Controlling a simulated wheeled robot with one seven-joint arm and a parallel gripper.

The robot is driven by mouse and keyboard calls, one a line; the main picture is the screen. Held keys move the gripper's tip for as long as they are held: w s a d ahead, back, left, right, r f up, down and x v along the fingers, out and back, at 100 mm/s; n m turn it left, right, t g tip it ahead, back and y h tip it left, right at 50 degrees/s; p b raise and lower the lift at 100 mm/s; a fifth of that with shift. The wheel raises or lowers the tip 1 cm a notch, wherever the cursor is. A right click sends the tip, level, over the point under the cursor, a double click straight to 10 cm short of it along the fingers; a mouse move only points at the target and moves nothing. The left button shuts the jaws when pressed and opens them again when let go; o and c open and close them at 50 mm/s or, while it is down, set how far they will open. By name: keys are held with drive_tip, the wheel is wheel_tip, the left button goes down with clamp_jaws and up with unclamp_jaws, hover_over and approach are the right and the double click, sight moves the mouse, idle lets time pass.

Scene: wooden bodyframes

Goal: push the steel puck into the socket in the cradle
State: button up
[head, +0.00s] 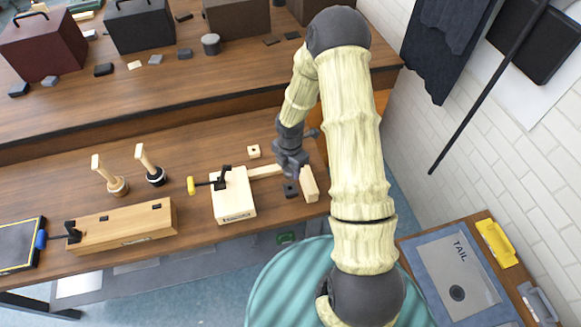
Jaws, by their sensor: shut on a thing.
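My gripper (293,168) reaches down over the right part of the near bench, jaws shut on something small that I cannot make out. The steel puck is not clearly visible; I cannot tell whether it is what the jaws hold. A pale wooden block (234,203) with a black clamp and yellow-tipped handle (191,186) stands left of the gripper. A wooden bar (263,171) runs from it towards the gripper, and another wooden piece (310,185) is just right of the jaws. These look like the cradle; its socket is not discernible.
A small dark block (290,190) lies just below the gripper. A small wooden square with a hole (253,151) lies behind the bar. Two wooden-handled tools (117,187) (156,176) and a long wooden box (122,230) are at left. A TAIL-marked panel (457,278) is at lower right.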

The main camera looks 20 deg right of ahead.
sight(290, 177)
drive_tip(key=shift+w+f+b, duration=0.1)
drive_tip(key=shift+f+b, duration=1.9)
drive_tip(key=shift+f, duration=0.9)
drive_tip(key=shift+f+b, duration=0.75)
drive_tip(key=shift+f, duration=0.85)
idle(0.4)
drive_tip(key=o, duration=1.2)
wheel_tip(290, 177, up, 17)
drive_tip(key=shift+r, duration=0.2)
idle(0.8)
